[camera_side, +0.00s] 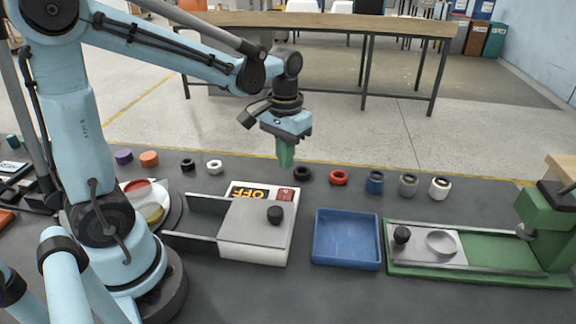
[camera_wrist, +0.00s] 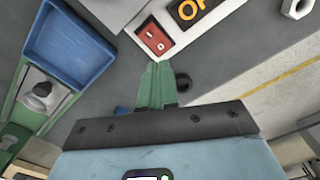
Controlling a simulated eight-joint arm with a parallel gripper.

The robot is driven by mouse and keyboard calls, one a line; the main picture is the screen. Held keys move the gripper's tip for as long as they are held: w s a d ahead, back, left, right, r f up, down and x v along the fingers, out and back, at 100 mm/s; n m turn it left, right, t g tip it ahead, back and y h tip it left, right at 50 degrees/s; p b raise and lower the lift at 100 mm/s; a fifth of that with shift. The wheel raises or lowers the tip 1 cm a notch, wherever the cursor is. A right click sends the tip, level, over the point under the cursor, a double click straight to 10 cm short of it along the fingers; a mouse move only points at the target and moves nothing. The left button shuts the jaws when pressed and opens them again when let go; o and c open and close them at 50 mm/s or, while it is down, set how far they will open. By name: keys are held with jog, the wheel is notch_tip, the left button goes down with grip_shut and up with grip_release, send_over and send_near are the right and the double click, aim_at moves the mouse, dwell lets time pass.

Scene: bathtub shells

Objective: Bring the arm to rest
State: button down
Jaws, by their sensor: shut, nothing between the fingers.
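My gripper (camera_side: 286,156) hangs from my light blue arm, fingers pointing down, in the air above the back part of the dark work table (camera_side: 335,240). Its green fingers are shut together with nothing between them. In the wrist view the closed fingers (camera_wrist: 157,82) point toward the red switch corner of the white box. In the side view the gripper is above and behind the white box (camera_side: 262,232) and apart from everything on the table.
A row of rings and collars stands along the back edge, including black (camera_side: 303,174), red (camera_side: 339,178) and blue (camera_side: 375,182) ones. A blue tray (camera_side: 346,240) is empty. A green fixture (camera_side: 470,262) stands at right. The air around my gripper is free.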

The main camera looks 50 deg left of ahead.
jog(key=shift+r, duration=0.15)
jog(key=s+d+r+m+t, duration=0.3)
jog(key=s+d+t, duration=0.1)
jog(key=t, duration=0.3)
jog(key=shift+s+d, duration=0.35)
jog(key=shift+s, duration=0.4)
jog(key=shift+r, duration=0.1)
